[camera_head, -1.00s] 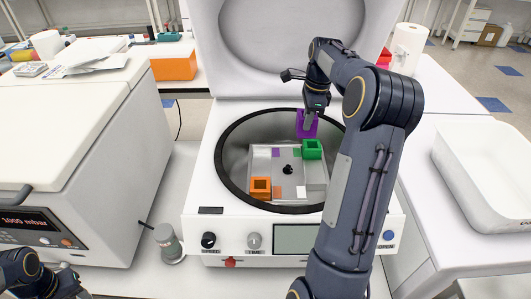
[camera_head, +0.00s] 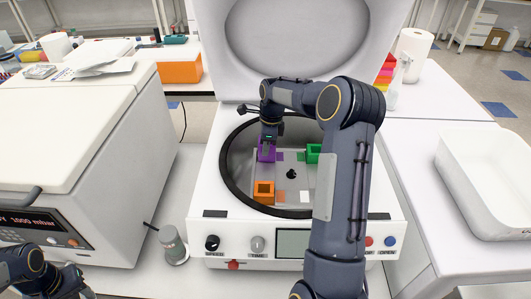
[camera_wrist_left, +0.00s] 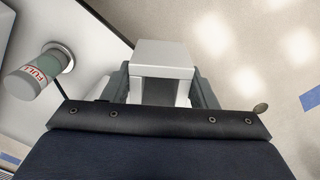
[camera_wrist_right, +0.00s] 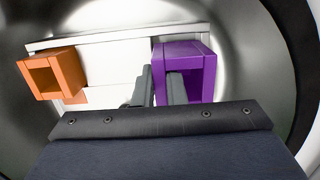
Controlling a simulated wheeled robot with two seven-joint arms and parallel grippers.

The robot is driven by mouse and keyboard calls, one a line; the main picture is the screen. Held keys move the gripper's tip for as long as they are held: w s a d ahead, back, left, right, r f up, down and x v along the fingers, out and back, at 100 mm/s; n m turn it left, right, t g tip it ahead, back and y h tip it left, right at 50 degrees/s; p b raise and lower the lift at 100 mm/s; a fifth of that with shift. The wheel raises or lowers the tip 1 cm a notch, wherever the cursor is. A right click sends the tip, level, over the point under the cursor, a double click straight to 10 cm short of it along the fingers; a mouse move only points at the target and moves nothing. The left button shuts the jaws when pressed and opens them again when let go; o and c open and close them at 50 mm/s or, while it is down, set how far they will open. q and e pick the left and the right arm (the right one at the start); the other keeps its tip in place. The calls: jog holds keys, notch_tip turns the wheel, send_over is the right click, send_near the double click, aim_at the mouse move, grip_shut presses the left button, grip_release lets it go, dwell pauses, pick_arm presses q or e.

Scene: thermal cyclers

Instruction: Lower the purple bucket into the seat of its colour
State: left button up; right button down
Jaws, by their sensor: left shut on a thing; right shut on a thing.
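The purple bucket (camera_head: 267,154) is at the far left corner of the pale rotor plate (camera_head: 291,182), beside the plate's purple patch (camera_head: 280,157). My right gripper (camera_head: 268,143) is above it and shut on its wall; the right wrist view shows the fingers on the purple bucket (camera_wrist_right: 197,72). I cannot tell whether its underside touches the plate. The orange bucket (camera_head: 263,191) sits at the near left corner and the green bucket (camera_head: 314,153) at the far right. My left gripper (camera_wrist_left: 163,85) is shut on a white block-like thing (camera_wrist_left: 163,58), away from the rotor.
The centrifuge bowl's dark rim (camera_head: 229,178) surrounds the rotor, and its raised lid (camera_head: 297,40) stands behind. My right arm covers the bowl's right side. The near right corner, by a white patch (camera_head: 304,197), has no bucket visible.

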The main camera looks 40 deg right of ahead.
aim_at(264, 160)
notch_tip(264, 160, down, 3)
jog(key=shift+w+f, duration=0.1)
jog(key=shift+f, duration=0.05)
jog(key=shift+a, duration=0.1)
jog(key=c, duration=1.5)
grip_release()
